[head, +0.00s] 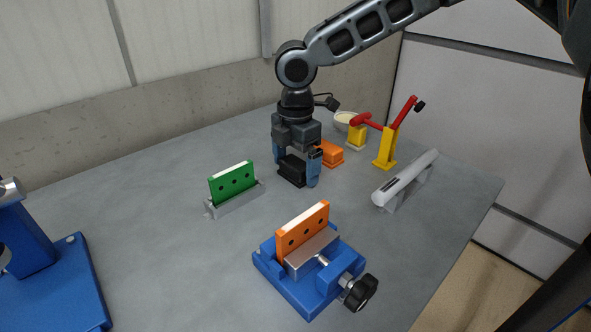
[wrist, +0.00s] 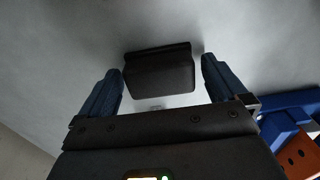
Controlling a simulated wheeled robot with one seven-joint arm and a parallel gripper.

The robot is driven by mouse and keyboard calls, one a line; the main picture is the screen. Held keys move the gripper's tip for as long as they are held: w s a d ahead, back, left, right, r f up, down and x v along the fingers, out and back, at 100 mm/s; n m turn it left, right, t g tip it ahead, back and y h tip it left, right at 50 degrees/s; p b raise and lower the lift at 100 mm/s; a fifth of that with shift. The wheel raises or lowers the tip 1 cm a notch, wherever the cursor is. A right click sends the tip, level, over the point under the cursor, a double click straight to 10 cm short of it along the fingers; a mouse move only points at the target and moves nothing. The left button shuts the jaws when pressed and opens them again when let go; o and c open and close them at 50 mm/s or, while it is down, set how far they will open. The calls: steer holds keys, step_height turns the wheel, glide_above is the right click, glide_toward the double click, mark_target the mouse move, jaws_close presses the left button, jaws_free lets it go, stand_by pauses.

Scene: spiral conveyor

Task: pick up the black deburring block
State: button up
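The black deburring block (head: 291,169) lies on the grey table, under my gripper (head: 297,177). In the wrist view the block (wrist: 159,70) sits between and just beyond the two blue fingers of my gripper (wrist: 162,82). The fingers are spread apart, with a clear gap on each side of the block. In the head view one finger stands at the block's right and partly hides that end.
An orange block (head: 331,153) stands close behind the gripper. A green plate (head: 232,183) in a grey holder is to the left. A blue vise (head: 309,284) with an orange plate is in front. A yellow and red clamp (head: 385,147) and a grey bar (head: 405,178) are to the right.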

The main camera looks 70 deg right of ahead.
mark_target(299, 162)
steer(key=c, duration=0.9)
steer(key=shift+r, duration=0.2)
steer(key=shift+r, duration=0.25)
steer(key=r, duration=0.3)
steer(key=shift+s+d+r, duration=0.2)
steer(key=shift+s+r, duration=0.15)
steer(key=shift+r, duration=0.05)
steer(key=s+d+r, duration=0.4)
steer(key=s+r, duration=0.2)
steer(key=s, duration=0.3)
steer(key=shift+s+d+r+p, duration=0.2)
steer(key=shift+s+d+p, duration=0.15)
steer(key=shift+s+p, duration=0.05)
